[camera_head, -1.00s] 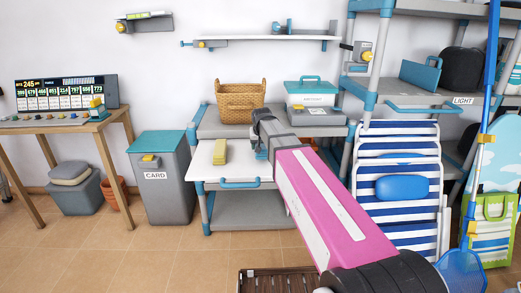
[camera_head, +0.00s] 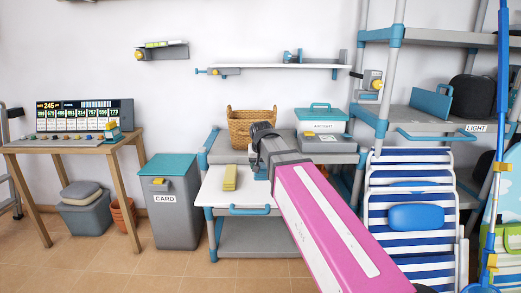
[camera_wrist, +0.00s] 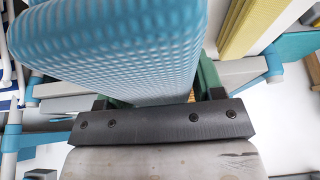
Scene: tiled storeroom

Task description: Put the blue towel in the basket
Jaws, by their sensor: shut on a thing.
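The blue towel (camera_wrist: 120,45), a thick dotted block of light blue, fills the upper middle of the wrist view. My gripper (camera_wrist: 160,92) is shut on it, with a green finger at each side. In the head view my gripper (camera_head: 262,168) is at the end of the pink arm, in front of the shelf unit, and the arm mostly hides what it holds. The woven brown basket (camera_head: 240,128) stands on the grey upper shelf behind my gripper, a little to its left. The inside of the basket cannot be seen.
A yellow block (camera_head: 230,178) lies on the white pull-out shelf (camera_head: 214,196); its edge shows in the wrist view. A grey and blue box (camera_head: 324,122) stands right of the basket. A wall shelf (camera_head: 270,68) hangs above. Striped chairs (camera_head: 411,235) stand at right.

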